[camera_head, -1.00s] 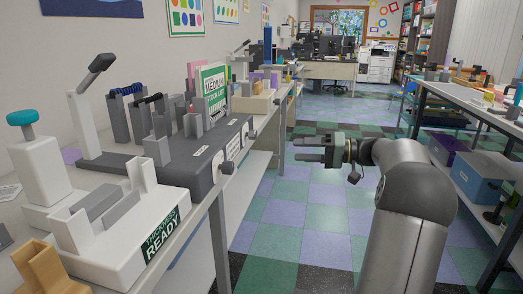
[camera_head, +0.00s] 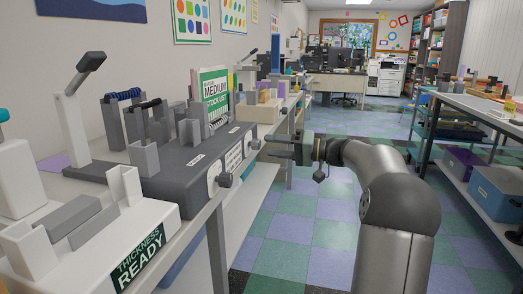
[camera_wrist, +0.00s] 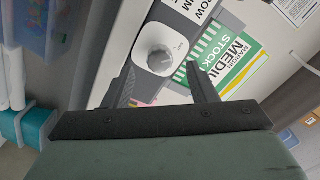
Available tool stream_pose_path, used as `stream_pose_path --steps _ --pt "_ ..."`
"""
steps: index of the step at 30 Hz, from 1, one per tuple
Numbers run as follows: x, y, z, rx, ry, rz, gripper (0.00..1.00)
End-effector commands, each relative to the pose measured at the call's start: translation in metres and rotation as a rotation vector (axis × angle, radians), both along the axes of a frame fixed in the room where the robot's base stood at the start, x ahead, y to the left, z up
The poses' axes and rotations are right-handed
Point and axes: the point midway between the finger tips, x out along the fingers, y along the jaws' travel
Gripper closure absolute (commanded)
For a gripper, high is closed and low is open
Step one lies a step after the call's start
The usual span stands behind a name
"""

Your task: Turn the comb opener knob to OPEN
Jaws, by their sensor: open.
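The grey comb machine (camera_head: 180,165) stands on the left bench with two round knobs on its front face. The near knob (camera_head: 224,180) sits on a white plate. The far knob (camera_head: 254,144) is close to the fingertips of my gripper (camera_head: 268,147). In the wrist view a grey knob (camera_wrist: 160,55) on a white plate lies ahead, between the lines of my two spread fingers (camera_wrist: 158,78). My gripper is open and empty, and I see no contact. The small marking by the knob is too small to read.
A green-and-white "MEDIUM" stock sign (camera_head: 214,92) stands behind the machine. A white unit with a "THICKNESS READY" label (camera_head: 138,258) is in front at left. The aisle floor (camera_head: 300,215) is clear. A shelved bench (camera_head: 470,120) runs along the right.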

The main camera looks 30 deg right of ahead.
Motion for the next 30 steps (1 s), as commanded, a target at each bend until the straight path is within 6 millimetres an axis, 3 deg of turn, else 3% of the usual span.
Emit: stream_pose_path --steps 6,19,20,24,30 --pt "0.022 0.025 -0.001 0.000 0.000 0.001 0.48" --pt "0.028 0.033 0.000 0.001 0.000 -0.001 0.48" --pt "0.028 0.033 0.000 0.001 0.001 0.000 0.53" --pt "0.028 0.033 0.000 0.001 0.001 0.000 0.92" --pt "0.028 0.033 0.000 0.003 0.004 0.000 0.93"
